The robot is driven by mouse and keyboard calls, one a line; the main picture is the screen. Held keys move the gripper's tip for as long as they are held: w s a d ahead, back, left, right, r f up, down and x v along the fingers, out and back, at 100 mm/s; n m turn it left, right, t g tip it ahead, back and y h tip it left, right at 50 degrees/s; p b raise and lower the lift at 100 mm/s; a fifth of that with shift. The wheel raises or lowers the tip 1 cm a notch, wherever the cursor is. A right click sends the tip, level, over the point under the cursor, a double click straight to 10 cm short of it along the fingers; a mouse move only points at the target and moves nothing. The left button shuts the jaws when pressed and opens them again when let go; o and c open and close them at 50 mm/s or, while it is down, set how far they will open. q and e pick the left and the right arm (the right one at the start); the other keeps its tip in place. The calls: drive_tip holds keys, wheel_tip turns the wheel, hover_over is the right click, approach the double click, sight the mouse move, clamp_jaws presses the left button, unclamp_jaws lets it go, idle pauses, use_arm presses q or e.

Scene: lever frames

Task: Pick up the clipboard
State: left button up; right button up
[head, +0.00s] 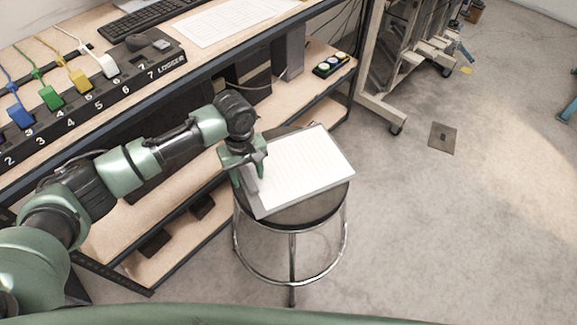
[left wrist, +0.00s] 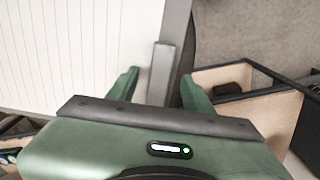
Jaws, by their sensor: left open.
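The clipboard (head: 300,170) with white lined paper lies flat on a round stool (head: 300,213). Its grey clip end is at the left, and its corners overhang the seat. My left gripper (head: 249,184) is open at the clip end in the head view. In the left wrist view my left gripper (left wrist: 160,90) has its two green fingers apart, one on each side of the grey clip (left wrist: 161,72). The paper of the clipboard (left wrist: 75,50) fills the upper left there. I cannot tell whether the fingers touch the board. My right gripper is not in view.
A workbench (head: 200,70) stands left of the stool, with a keyboard (head: 155,17), a paper sheet and a numbered logger strip (head: 95,110) with coloured plugs. Its lower shelf (head: 185,225) is close to the stool. Open floor (head: 460,230) lies to the right.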

use_arm(q)
drive_tip(key=shift+f, duration=0.1)
drive_tip(key=shift+c, duration=0.3)
clamp_jaws()
